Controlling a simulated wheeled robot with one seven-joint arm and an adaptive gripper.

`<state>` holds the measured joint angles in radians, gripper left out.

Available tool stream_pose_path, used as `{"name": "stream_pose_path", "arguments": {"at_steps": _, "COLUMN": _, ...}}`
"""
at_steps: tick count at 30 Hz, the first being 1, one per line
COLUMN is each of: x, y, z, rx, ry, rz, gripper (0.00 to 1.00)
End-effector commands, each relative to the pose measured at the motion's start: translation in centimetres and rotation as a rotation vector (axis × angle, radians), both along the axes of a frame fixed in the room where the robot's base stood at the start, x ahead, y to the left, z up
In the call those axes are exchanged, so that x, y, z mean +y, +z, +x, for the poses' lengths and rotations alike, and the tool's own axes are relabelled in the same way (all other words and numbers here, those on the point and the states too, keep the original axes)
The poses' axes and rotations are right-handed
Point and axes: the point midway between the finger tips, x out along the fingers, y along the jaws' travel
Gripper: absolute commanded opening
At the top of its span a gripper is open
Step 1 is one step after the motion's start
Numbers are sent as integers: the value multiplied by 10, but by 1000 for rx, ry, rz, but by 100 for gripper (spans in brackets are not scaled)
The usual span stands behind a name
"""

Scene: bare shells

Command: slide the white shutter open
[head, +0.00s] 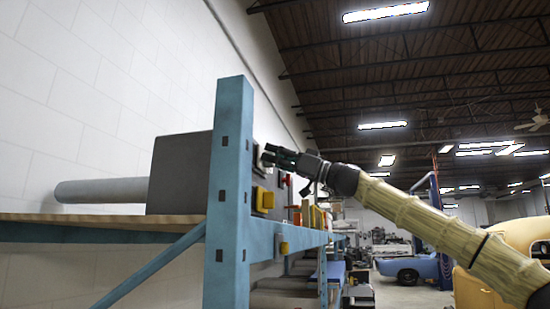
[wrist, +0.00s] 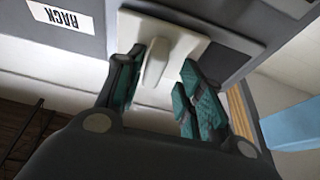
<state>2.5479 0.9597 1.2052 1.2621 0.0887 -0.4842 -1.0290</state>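The white shutter (wrist: 182,37) shows in the wrist view as a pale plate with a raised upright fin (wrist: 154,62) on it, set against a grey panel. My gripper (wrist: 162,64) is open, with one green-padded finger on each side of the fin. There are visible gaps between the fin and both fingers, wider on the right. In the head view my gripper (head: 266,156) is at the front of the grey box (head: 180,172), just right of the blue post. I cannot make out the shutter clearly there.
A blue rack post (head: 230,190) stands close left of my gripper. Yellow parts (head: 264,199) and a red part (head: 285,181) are on the box front below it. A "RACK" label (wrist: 54,16) is beside the shutter. The space to the right holds my arm and open hall.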

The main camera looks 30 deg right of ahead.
Motion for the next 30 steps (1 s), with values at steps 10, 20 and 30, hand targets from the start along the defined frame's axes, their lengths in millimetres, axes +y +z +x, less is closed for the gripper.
{"name": "stream_pose_path", "arguments": {"at_steps": 10, "x": -47, "y": -21, "z": -36, "rx": -2, "ry": -3, "rz": 6, "gripper": 38}}
{"name": "stream_pose_path", "arguments": {"at_steps": 20, "x": -56, "y": -34, "z": -67, "rx": -3, "ry": -2, "rz": -7, "gripper": 38}}
{"name": "stream_pose_path", "arguments": {"at_steps": 30, "x": -53, "y": -37, "z": -76, "rx": -3, "ry": -2, "rz": -13, "gripper": 38}}
